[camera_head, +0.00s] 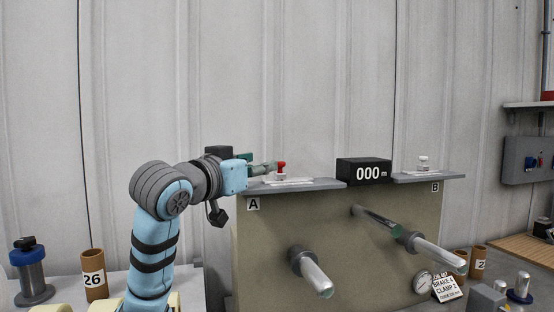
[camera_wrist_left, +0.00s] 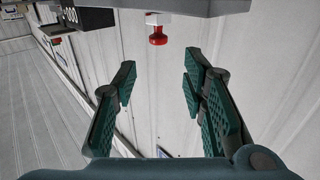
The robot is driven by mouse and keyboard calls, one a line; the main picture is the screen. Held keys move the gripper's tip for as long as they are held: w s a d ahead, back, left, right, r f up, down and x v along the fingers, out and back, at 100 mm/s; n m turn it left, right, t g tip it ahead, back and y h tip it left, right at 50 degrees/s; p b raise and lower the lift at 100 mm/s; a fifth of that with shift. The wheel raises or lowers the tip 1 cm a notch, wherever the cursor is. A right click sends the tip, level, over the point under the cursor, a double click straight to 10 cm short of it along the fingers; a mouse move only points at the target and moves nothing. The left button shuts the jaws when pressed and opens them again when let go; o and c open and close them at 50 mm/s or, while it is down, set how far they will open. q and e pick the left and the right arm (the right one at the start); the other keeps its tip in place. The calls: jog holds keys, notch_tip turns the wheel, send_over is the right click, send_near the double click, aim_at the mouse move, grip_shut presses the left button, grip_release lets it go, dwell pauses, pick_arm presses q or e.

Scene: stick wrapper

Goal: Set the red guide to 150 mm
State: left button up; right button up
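The red guide (camera_head: 281,165) is a small red knob on a pale block on ledge A (camera_head: 325,184) of the beige machine. My left gripper (camera_head: 268,168) comes in from the left at the height of the knob, its tips close to it. In the left wrist view the gripper (camera_wrist_left: 158,75) is open with nothing between its fingers. There the red guide (camera_wrist_left: 158,37) lies just past the fingertips, roughly centred between them. A pale scale strip (camera_head: 289,182) lies along the ledge; its marks are too small to read. My right gripper is not in view.
A black display (camera_head: 364,171) reading 000 stands between the ledges. Ledge B (camera_head: 430,177) carries a clear knob (camera_head: 423,163). Metal rollers (camera_head: 317,276) stick out of the machine's front below. A brown tube (camera_head: 94,274) marked 26 stands at left.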

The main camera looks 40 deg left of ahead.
aim_at(279, 163)
pick_arm(q)
jog(key=w, duration=0.3)
jog(key=w+a+p, duration=0.1)
jog(key=w, duration=0.5)
jog(key=shift+w+a+f, duration=0.15)
jog(key=shift+w+f, duration=0.05)
jog(key=shift+f, duration=0.05)
jog(key=shift+w+r, duration=0.1)
jog(key=shift+w+a, duration=0.1)
jog(key=shift+w, duration=0.1)
grip_shut()
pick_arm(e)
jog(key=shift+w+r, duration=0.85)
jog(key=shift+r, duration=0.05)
